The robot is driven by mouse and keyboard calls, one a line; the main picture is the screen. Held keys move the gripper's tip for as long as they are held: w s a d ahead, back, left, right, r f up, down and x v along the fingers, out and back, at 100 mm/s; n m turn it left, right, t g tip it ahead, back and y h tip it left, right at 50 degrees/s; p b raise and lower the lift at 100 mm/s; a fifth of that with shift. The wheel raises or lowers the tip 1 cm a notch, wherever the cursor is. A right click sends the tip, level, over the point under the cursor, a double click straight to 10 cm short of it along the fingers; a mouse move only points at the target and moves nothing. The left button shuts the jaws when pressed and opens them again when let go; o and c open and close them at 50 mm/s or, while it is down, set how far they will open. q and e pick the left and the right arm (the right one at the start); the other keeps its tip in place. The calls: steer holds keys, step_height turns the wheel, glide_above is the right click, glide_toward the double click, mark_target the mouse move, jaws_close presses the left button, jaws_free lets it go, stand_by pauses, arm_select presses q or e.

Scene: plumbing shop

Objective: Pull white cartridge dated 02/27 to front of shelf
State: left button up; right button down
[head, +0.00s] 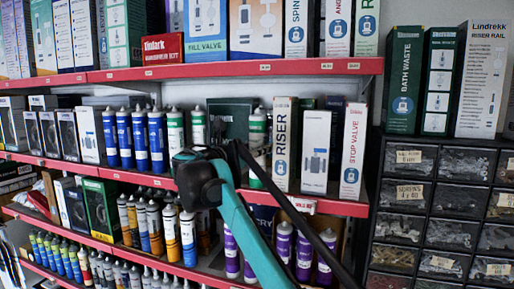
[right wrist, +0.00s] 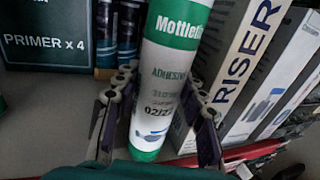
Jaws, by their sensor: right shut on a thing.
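The white cartridge with green ends (right wrist: 172,70) stands between my right gripper's fingers in the right wrist view. Its label shows "Mottlefi…", "ADHESIVE" and a date that reads like 02/27, partly cut off at the edge. My right gripper (right wrist: 160,112) is shut on it, one finger on each side, low on its body. In the head view the same cartridge (head: 257,130) stands on the middle shelf, left of the RISER box, partly behind my right arm. My left gripper is not in view.
A green PRIMER box (right wrist: 45,38) stands left of the cartridge, with dark tubes beside it. The RISER box (head: 282,145) is close on its right. The red shelf edge (head: 335,207) runs in front. Blue-and-white cartridges (head: 140,138) stand further left.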

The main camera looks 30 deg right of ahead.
steer(key=c, duration=1.1)
jaws_free()
steer(key=shift+d, duration=0.1)
steer(key=shift+c, duration=0.2)
steer(key=o, duration=0.3)
steer(key=shift+w+d, duration=0.1)
steer(key=shift+w, duration=0.05)
steer(key=v, duration=0.8)
steer(key=shift+f, duration=0.1)
